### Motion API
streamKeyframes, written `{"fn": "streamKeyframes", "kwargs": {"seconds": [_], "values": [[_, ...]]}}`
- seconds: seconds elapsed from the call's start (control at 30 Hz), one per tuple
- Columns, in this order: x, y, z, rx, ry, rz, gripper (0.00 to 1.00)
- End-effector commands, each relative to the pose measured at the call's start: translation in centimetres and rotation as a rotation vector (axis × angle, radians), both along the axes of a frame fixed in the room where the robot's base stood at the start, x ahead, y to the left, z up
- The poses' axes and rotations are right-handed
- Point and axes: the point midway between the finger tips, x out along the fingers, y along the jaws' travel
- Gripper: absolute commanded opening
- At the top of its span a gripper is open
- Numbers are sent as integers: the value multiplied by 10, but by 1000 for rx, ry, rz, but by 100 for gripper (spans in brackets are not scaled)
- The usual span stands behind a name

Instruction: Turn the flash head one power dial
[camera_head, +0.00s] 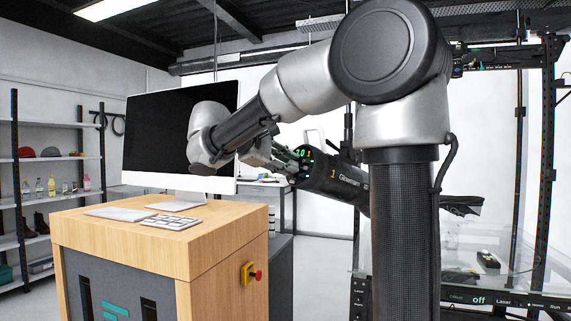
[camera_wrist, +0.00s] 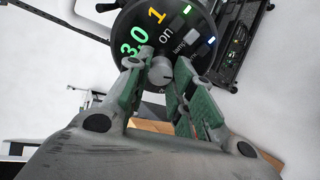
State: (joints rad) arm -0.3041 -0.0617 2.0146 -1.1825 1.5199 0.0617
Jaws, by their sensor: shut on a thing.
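The flash head one (camera_head: 335,176) is a black cylinder marked with a yellow 1, seen right of the monitor in the head view. In the wrist view its round black rear panel (camera_wrist: 196,47) shows a green 3.0, a yellow 1 and the word "on". The grey power dial (camera_wrist: 160,72) sits at the panel's lower part, between my fingers. My gripper (camera_wrist: 159,77) has green-padded fingers closed around the dial. In the head view my gripper (camera_head: 286,160) reaches the panel from the left, and my wrist partly hides it.
A wooden desk (camera_head: 150,240) carries a monitor (camera_head: 150,130) and keyboard (camera_head: 171,221) at the left. A red button (camera_head: 258,275) is on its side. A glass-sided turntable (camera_head: 470,245) with black posts stands at the right. Shelves line the left wall.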

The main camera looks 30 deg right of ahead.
Motion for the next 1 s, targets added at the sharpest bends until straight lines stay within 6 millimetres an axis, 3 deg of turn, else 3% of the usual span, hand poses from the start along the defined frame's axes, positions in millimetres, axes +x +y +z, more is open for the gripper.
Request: {"fn": "streamKeyframes", "kwargs": {"seconds": [0.03,0.17,0.53,0.67,1.0], "values": [[0,0,-1,1,1,1,25],[0,0,-1,1,1,1,47],[0,5,2,1,-1,2,47],[-3,23,9,0,-2,5,47],[-17,89,35,0,-1,4,47]]}}
